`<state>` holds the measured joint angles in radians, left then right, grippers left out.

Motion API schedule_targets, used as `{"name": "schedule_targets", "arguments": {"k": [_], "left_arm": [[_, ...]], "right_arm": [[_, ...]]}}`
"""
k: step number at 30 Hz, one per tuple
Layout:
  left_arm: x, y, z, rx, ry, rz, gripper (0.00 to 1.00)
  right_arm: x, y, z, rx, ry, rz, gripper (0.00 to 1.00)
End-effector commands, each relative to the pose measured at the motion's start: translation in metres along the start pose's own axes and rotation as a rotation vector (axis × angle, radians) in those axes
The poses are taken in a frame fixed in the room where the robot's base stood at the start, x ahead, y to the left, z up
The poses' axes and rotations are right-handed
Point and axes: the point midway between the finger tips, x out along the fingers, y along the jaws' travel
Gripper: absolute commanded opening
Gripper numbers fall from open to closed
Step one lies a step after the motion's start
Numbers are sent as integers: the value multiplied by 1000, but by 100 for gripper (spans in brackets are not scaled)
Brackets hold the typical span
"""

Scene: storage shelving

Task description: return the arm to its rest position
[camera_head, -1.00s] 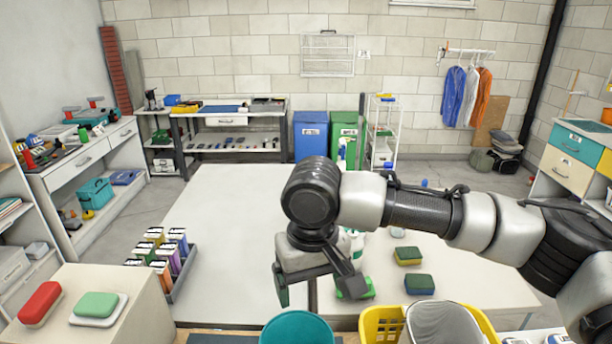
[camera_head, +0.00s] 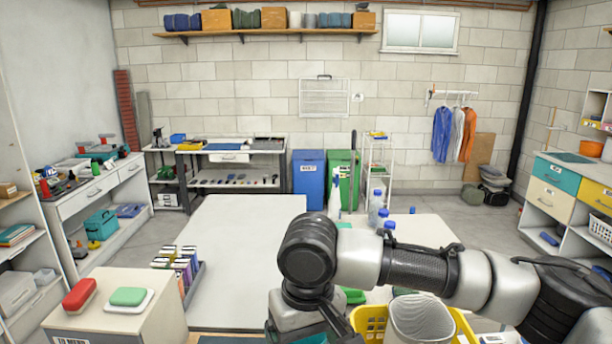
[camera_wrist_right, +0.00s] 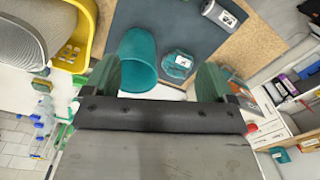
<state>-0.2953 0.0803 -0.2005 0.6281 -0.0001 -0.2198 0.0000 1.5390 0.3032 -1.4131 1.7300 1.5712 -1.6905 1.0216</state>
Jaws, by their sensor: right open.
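My right arm (camera_head: 425,268) comes in from the right in the head view and reaches across in front of the white table (camera_head: 235,260). Its gripper (camera_head: 305,335) hangs down at the bottom edge, where the fingertips are cut off. In the right wrist view the gripper (camera_wrist_right: 158,80) is open, with its two green fingers wide apart and nothing held. My left gripper is in neither view.
A yellow basket (camera_head: 371,322) with a grey container (camera_head: 420,318) stands close below my right forearm. A rack of coloured boxes (camera_head: 192,280) and a pedestal (camera_head: 150,325) with red and green items are at left. Bottles (camera_head: 376,205) stand behind the arm. The table's left part is clear.

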Motion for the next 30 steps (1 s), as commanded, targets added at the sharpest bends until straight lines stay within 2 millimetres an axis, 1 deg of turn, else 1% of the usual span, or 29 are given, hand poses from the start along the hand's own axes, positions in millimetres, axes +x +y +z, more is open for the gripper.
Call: {"name": "schedule_targets", "arguments": {"k": [1, 8, 14, 17, 21, 23, 26, 29, 30], "left_arm": [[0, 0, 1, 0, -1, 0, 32], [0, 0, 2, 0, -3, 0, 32], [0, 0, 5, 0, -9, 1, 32], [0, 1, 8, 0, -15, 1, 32], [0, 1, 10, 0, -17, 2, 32], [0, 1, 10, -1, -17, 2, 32], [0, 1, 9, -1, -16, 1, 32], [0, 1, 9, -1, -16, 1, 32], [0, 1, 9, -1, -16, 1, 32]], "right_arm": [[5, -3, 2, -14, -1, -12, 86], [26, -19, 8, -101, 24, -77, 86], [50, -39, 18, -194, 72, -174, 86], [64, -50, 26, -240, 114, -241, 86], [85, -62, 38, -278, 213, -355, 86], [93, -64, 43, -275, 264, -398, 86], [108, -58, 53, -241, 345, -441, 86], [125, -44, 65, -178, 416, -451, 86], [133, -36, 71, -146, 439, -445, 86]]}}
